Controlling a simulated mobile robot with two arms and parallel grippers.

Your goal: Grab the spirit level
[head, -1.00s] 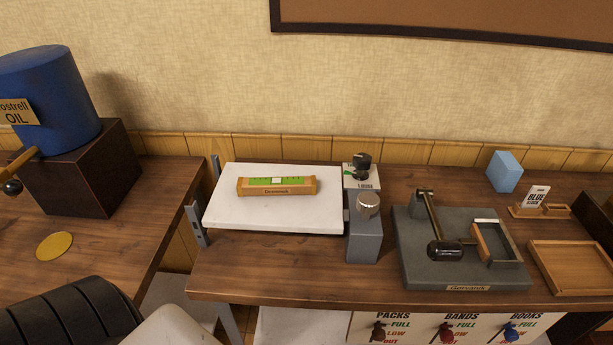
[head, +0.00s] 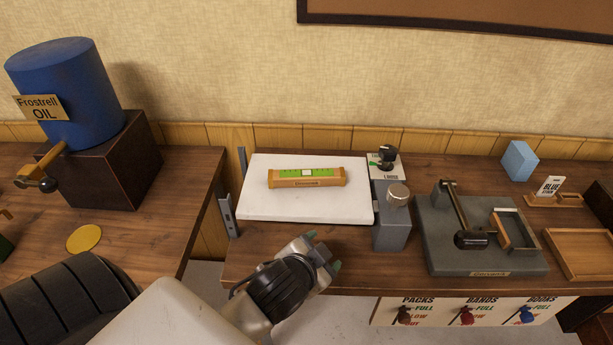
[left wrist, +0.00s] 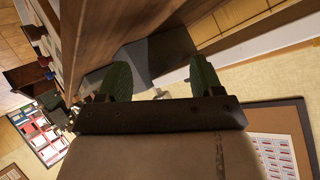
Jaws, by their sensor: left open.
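The spirit level (head: 307,178), an orange-brown wooden bar with a green top and a pale window in its middle, lies flat on a white slab (head: 262,207) on the workbench. My left gripper (head: 325,250) is in front of the slab near the bench's front edge, below and apart from the level. In the left wrist view my left gripper (left wrist: 160,82) shows two green fingertips spread apart with nothing between them. The level does not show in that view. My right gripper is in neither current view.
A dark press (head: 440,255) with a lever stands further right. At left, a blue oil drum (head: 75,85) rests on a dark box (head: 130,170). A gap separates the two benches.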

